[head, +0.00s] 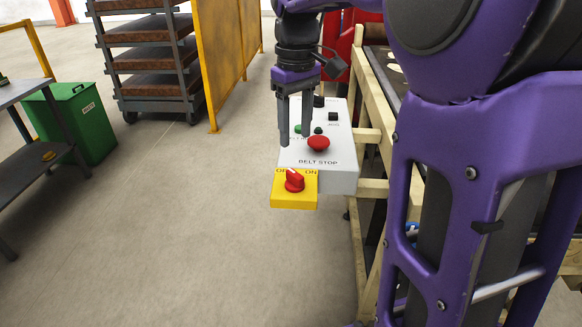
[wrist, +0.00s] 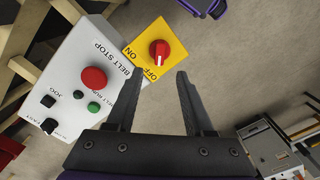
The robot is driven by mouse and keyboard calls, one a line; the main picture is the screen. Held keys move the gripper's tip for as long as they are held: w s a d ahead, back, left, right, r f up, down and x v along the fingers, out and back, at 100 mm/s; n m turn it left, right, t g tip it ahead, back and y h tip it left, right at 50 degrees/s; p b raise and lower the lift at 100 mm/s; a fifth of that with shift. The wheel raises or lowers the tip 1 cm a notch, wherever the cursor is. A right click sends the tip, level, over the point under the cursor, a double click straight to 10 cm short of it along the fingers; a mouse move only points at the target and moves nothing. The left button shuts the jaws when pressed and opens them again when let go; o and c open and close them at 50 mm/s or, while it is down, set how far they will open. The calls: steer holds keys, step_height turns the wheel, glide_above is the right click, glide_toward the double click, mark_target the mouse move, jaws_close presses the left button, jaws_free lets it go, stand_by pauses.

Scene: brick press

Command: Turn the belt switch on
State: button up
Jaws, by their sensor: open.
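The belt switch is a red rotary knob (head: 294,181) on a yellow plate (head: 280,200) marked OFF and ON, at the near end of a light grey control box (head: 345,178). In the wrist view the knob (wrist: 159,53) shows a white mark on the side toward the OFF lettering. My gripper (head: 295,141) is open and empty, its fingers pointing down over the box, apart from the knob. In the wrist view the knob appears just beyond and between the two fingertips (wrist: 161,75).
The box also carries a red BELT STOP button (head: 318,143), a green button (head: 298,129) and black knobs close to my fingers. A cream frame (head: 372,188) stands to its right. A green bin (head: 80,120) and dark table are at left. Floor in front is clear.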

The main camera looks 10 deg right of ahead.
mark_target(295, 174)
step_height(295, 174, down, 10)
steer(key=shift+r+b, duration=0.15)
steer(key=shift+b, duration=0.65)
steer(key=shift+c, duration=0.3)
jaws_close()
